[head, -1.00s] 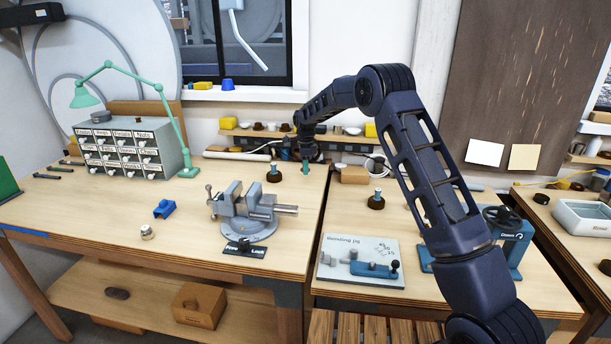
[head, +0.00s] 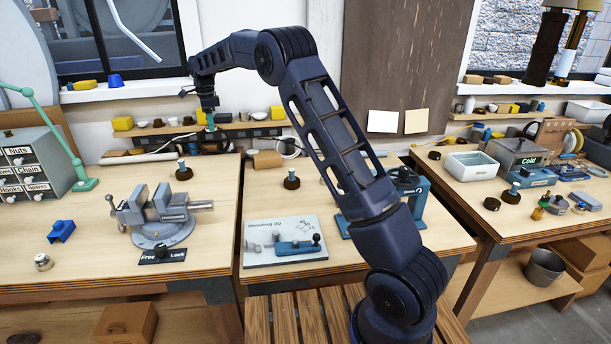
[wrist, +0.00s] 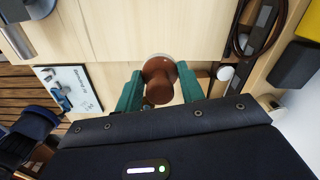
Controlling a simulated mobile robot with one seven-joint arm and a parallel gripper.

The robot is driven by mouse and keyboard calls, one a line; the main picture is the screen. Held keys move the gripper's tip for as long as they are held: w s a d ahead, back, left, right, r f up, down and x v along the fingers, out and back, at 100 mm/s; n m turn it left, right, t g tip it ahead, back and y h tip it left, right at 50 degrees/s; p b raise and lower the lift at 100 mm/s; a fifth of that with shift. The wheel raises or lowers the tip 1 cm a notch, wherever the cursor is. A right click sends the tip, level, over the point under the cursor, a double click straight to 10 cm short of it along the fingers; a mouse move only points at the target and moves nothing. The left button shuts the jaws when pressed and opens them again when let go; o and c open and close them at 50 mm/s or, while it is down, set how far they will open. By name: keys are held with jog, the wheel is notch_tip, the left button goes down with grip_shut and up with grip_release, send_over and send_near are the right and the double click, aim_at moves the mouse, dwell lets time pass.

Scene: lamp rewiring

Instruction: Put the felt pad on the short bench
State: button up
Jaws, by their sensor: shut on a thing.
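My gripper (head: 209,118) hangs above the rear of the benches, in front of the back shelf. In the wrist view its teal fingers (wrist: 160,92) are shut on a brown knob-like thing with a pale round disc at its far end, which I take to be the felt pad (wrist: 160,78). In the head view the held thing is too small to make out. The middle bench (head: 400,240), narrower than the left one and probably the short bench, has a clear wooden top at its front right.
On the middle bench stand a jig board (head: 260,228), a dark round base with a peg (head: 291,180) and a blue press (head: 410,195). A vise (head: 158,215) and another pegged base (head: 182,171) stand on the left bench (head: 90,245). The right bench (head: 455,190) is crowded.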

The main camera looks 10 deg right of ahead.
jog(key=d, duration=1.5)
jog(key=s+d+f+m, duration=0.1)
jog(key=s+d, duration=0.2)
jog(key=d, duration=0.6)
jog(key=s+d, duration=0.4)
jog(key=d, duration=0.5)
jog(key=s+d+f+m, duration=0.1)
jog(key=s+d, duration=0.2)
jog(key=d, duration=0.6)
jog(key=s+d+f, duration=0.4)
jog(key=s+d, duration=0.8)
jog(key=s, duration=0.1)
jog(key=shift+m, duration=0.3)
notch_tip(320, 180, down, 14)
jog(key=shift+f, duration=2.4)
jog(key=shift+f, duration=0.1)
